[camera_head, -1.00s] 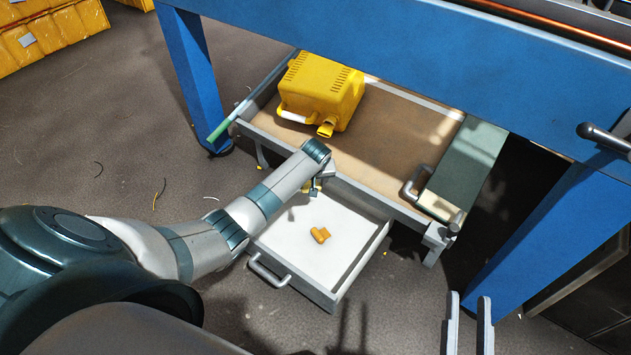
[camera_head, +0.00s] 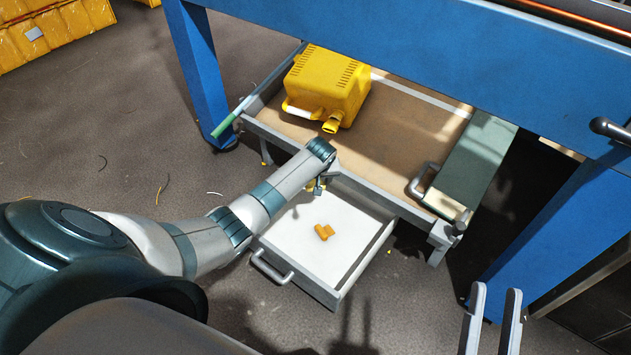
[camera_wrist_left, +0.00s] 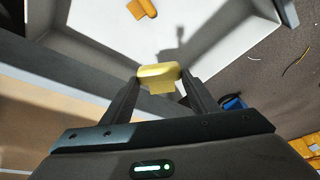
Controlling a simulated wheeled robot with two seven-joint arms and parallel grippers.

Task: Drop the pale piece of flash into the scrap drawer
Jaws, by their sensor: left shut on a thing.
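The pale yellow piece of flash (camera_wrist_left: 158,75) is between the fingertips of my left gripper (camera_wrist_left: 160,82) in the left wrist view. In the head view my left gripper (camera_head: 318,190) is over the far end of the open scrap drawer (camera_head: 300,280), pointing down, with the piece mostly hidden. The drawer is grey with a white floor and a front handle. An orange piece (camera_head: 324,232) lies in it and shows at the top of the wrist view (camera_wrist_left: 141,8). My right gripper (camera_head: 496,291) is at the lower right, fingers apart, nothing between them.
A green-handled tool (camera_head: 226,125) sits at the shelf's left corner. Blue legs (camera_head: 202,80) stand at both sides. Small scraps lie on the floor. Yellow crates (camera_head: 50,35) are far left.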

